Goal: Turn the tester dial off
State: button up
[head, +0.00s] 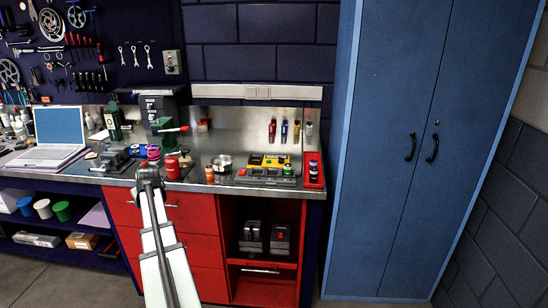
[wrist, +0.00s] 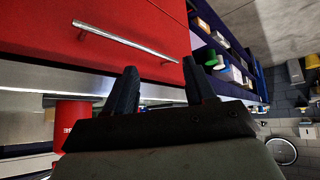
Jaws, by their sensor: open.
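I cannot make out for certain a tester or its dial in either view. A low grey unit with yellow parts (head: 265,174) lies on the right part of the bench top. Two small dark boxes, a left one (head: 251,238) and a right one with a red spot (head: 280,240), sit in the open red cubby under the bench. My gripper (head: 148,172) is at the bench's front edge, left of these things. In the wrist view my gripper (wrist: 158,82) has its two fingers apart with nothing held between them.
A red can (head: 173,168) stands just right of my gripper; a green and black machine (head: 158,112) stands behind. A laptop (head: 48,146) is at the left. Red drawers (head: 195,218) are below. A blue cabinet (head: 390,150) stands right of the bench.

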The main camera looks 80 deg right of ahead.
jog(key=s+d+r+m+h, duration=0.1)
jog(key=s+d+r+h, duration=0.1)
jog(key=s+d+r, duration=0.55)
jog(key=s+d+r+m+h, duration=0.1)
jog(key=s+d+r, duration=0.4)
jog(key=r, duration=0.6)
jog(key=m+g+y, duration=0.6)
jog(key=m+y, duration=0.2)
jog(key=m, duration=0.2)
send_over(281, 160)
jog(key=f, duration=1.2)
jog(key=shift+d+f, duration=0.25)
jog(key=shift+f, duration=0.1)
jog(key=shift+s, duration=0.1)
grip_shut()
